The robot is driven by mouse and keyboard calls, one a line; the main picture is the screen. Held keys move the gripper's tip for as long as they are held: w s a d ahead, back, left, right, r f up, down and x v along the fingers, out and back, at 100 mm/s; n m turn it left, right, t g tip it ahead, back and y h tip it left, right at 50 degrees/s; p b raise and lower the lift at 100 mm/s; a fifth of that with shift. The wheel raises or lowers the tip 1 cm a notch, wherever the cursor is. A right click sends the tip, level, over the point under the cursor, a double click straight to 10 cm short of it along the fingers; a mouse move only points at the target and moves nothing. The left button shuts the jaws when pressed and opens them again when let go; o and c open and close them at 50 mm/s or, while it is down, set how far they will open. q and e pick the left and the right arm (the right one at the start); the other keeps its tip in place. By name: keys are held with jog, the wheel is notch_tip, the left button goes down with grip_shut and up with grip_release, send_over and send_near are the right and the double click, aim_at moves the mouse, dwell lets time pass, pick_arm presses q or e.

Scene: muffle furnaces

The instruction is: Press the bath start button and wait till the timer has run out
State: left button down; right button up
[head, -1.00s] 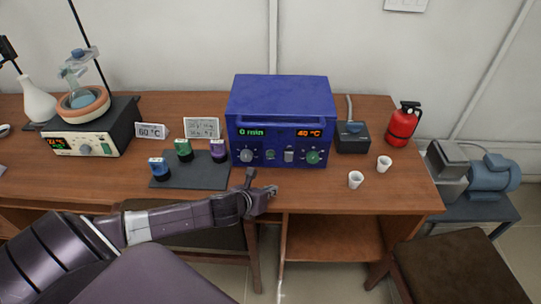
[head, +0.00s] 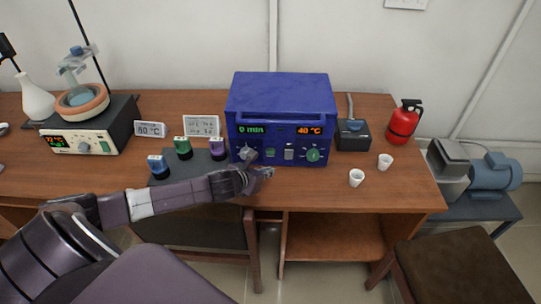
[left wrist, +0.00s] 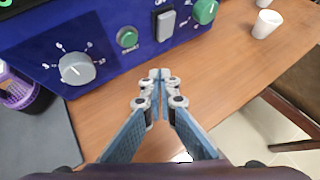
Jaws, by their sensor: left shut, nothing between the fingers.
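A blue box-shaped device (head: 280,100) stands on the wooden table, its displays reading "0 min" and "40 °C". Its front panel shows in the left wrist view with a small round green button (left wrist: 128,38), a grey dial (left wrist: 76,69), a pale rocker switch (left wrist: 165,25) and a green knob (left wrist: 205,11). My left gripper (head: 266,173) is just in front of and below the panel in the head view. In the left wrist view its fingers (left wrist: 160,76) are together and empty, apart from the green button, over the tabletop. My right gripper is not in view.
Several small bottles stand on a dark mat (head: 205,176) left of the device. A hotplate with a flask (head: 90,137) is further left. Two white cups (head: 356,178), a small black box (head: 352,136) and a red extinguisher (head: 404,122) are right.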

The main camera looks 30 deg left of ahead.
aim_at(271, 152)
pick_arm(q)
jog(key=w+a, duration=0.1)
jog(key=w, duration=0.1)
jog(key=w+a, duration=0.1)
jog(key=w, duration=0.1)
jog(key=shift+a+b, duration=0.2)
jog(key=shift+b, duration=0.1)
jog(key=shift+w+a, duration=0.15)
jog(key=shift+w, duration=0.1)
dwell(1.0)
jog(key=shift+w+a, duration=0.2)
jog(key=shift+w, duration=0.1)
